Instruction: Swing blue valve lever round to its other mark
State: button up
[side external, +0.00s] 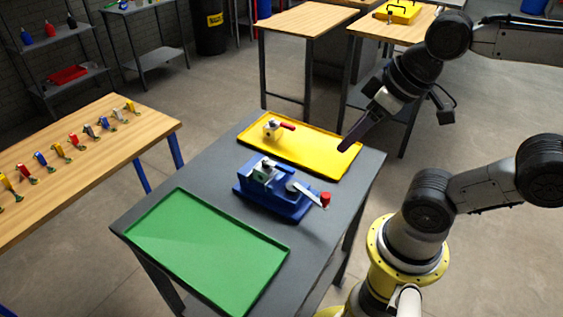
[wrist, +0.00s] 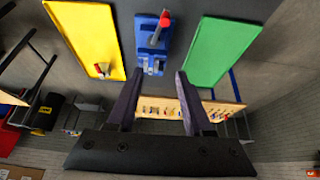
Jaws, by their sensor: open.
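The blue valve block (side external: 275,203) sits on the grey table between the yellow and green trays. Its pale lever (side external: 303,190) has a red end (side external: 326,199) and points toward the right, past the block's edge. In the wrist view the blue block (wrist: 146,50) is at the top, with the lever's red end (wrist: 165,17) toward the camera. My gripper (side external: 345,147) is above the table's right side, over the yellow tray's right end, apart from the lever. Its two dark fingers (wrist: 158,73) are spread and empty. The lever's marks are too small to make out.
The yellow tray (side external: 315,160) holds a small valve with a red handle (side external: 287,125). The green tray (side external: 205,250) is empty. A wooden bench (side external: 90,165) with several small coloured valves stands at left. Bare grey table (side external: 190,172) surrounds the block.

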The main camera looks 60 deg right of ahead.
jog(key=w+r+g, duration=0.2)
jog(key=w+r, duration=0.1)
jog(key=w, duration=0.4)
jog(key=g, duration=0.3)
send_over(286, 167)
notch_tip(286, 167, down, 5)
notch_tip(286, 167, down, 13)
jog(key=shift+f, duration=0.2)
jog(key=shift+c, duration=0.3)
grip_shut()
jog(key=shift+r, duration=0.1)
dwell(0.5)
